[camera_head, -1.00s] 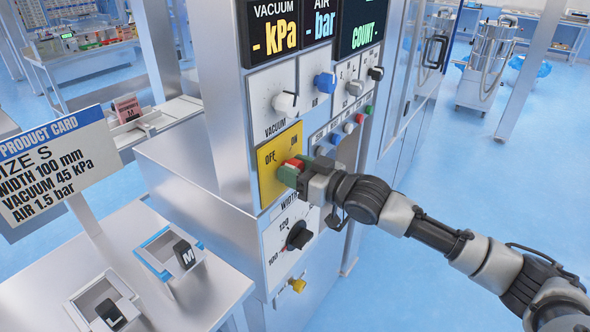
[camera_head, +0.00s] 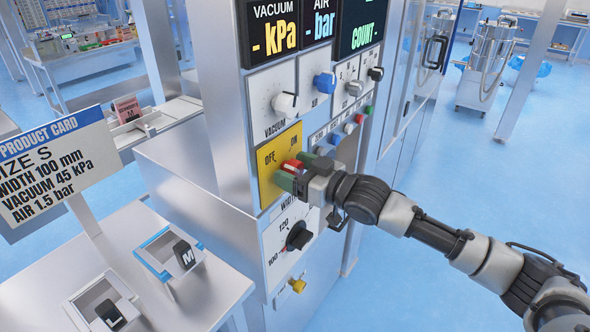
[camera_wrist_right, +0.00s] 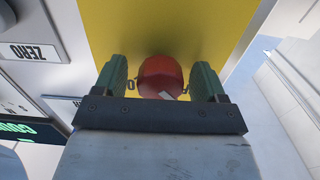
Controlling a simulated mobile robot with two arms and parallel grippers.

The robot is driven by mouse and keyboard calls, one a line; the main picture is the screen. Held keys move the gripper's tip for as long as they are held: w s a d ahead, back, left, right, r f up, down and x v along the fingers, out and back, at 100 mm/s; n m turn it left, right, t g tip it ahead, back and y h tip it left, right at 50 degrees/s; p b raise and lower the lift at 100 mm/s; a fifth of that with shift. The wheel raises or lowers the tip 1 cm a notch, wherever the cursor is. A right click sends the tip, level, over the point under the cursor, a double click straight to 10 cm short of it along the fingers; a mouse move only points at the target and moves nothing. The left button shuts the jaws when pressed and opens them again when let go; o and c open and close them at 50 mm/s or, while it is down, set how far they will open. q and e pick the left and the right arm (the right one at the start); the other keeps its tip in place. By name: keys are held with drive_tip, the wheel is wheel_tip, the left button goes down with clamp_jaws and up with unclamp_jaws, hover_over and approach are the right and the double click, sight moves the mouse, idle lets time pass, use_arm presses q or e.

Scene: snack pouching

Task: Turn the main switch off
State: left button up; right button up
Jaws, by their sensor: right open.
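The main switch is a red knob (camera_head: 294,166) on a yellow plate (camera_head: 267,186) marked OFF on the left and ON on the right. It sits on the front of the metal machine column. My right gripper (camera_head: 290,173) is at the knob, its green fingers on either side of it. In the right wrist view the red knob (camera_wrist_right: 161,77) lies between the two open fingers (camera_wrist_right: 162,84), with small gaps visible at its sides. The knob's pointer is partly hidden, so its exact setting is hard to tell. My left gripper is not in view.
A vacuum knob (camera_head: 285,103), a blue knob (camera_head: 324,83) and a width dial (camera_head: 299,236) surround the switch closely. Small coloured buttons (camera_head: 348,128) are at the right. A product card (camera_head: 52,165) stands on the left above a metal table (camera_head: 205,282).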

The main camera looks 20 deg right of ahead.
drive_tip(key=shift+s+d, duration=0.1)
drive_tip(key=b+v, duration=0.3)
drive_tip(key=v, duration=0.7)
drive_tip(key=shift+s, duration=0.2)
drive_tip(key=shift+d, duration=0.2)
